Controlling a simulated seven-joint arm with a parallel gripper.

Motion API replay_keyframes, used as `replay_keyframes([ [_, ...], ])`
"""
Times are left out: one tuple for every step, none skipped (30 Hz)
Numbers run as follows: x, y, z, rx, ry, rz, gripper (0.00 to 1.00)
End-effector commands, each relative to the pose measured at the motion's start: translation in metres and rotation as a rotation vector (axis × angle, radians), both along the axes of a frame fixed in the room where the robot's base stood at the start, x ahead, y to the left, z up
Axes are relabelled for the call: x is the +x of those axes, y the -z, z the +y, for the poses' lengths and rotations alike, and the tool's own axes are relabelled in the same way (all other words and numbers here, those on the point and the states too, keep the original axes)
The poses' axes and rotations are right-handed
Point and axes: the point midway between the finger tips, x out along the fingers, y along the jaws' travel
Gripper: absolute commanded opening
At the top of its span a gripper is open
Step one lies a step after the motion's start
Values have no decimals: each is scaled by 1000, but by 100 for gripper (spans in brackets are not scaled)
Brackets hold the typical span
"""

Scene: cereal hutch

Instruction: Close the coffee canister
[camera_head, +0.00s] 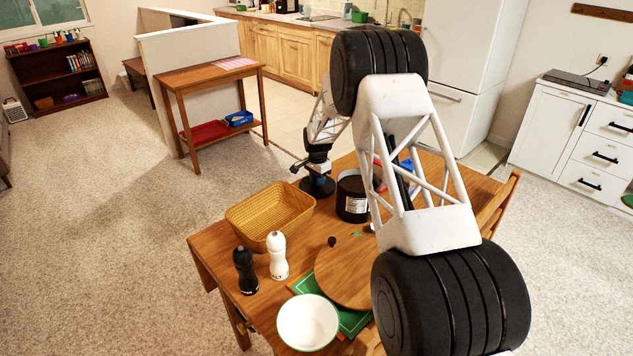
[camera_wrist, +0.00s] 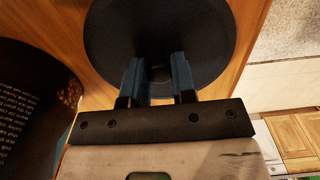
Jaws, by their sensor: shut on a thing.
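The coffee canister (camera_head: 352,198) is a black cylinder with a white label, upright on the wooden table. In the wrist view the canister (camera_wrist: 35,110) is at the left, with printed text on its side and a brown, grainy patch at its rim. Its round black lid (camera_head: 318,188) is apart from it, just to its left in the head view. My gripper (camera_head: 318,172) is over the lid. In the wrist view my gripper (camera_wrist: 159,80) is shut on the middle of the lid (camera_wrist: 205,35); the fingers hide the knob. I cannot tell whether the lid touches the table.
A yellow woven basket (camera_head: 270,216) stands left of the canister. Black (camera_head: 245,270) and white (camera_head: 278,256) mills, a round wooden board (camera_head: 340,268) and a white bowl (camera_head: 307,323) are nearer. My arm hides the table's right part.

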Motion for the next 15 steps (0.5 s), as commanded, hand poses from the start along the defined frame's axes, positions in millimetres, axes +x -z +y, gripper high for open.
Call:
replay_keyframes([
  [1, -4, -3, 0, 0, -1, 6],
  [1, -6, -5, 0, -1, -1, 6],
  [2, -9, -8, 1, -2, -2, 6],
  [3, -12, -10, 1, -3, -2, 6],
  [3, -15, -13, 1, -4, -2, 6],
  [4, -20, -17, 0, -5, -3, 6],
  [5, -25, -21, 0, -7, -3, 6],
  [5, -29, -25, 1, -9, -2, 6],
  [7, -35, -31, 0, -11, -3, 6],
  [7, -41, -36, 1, -12, -4, 6],
  [8, -46, -42, 1, -14, -4, 6],
  [9, -54, -48, 1, -18, -4, 6],
  [10, -60, -53, 1, -21, -4, 6],
  [10, -66, -59, 1, -23, -4, 6],
  [11, -73, -66, 1, -25, -4, 6],
])
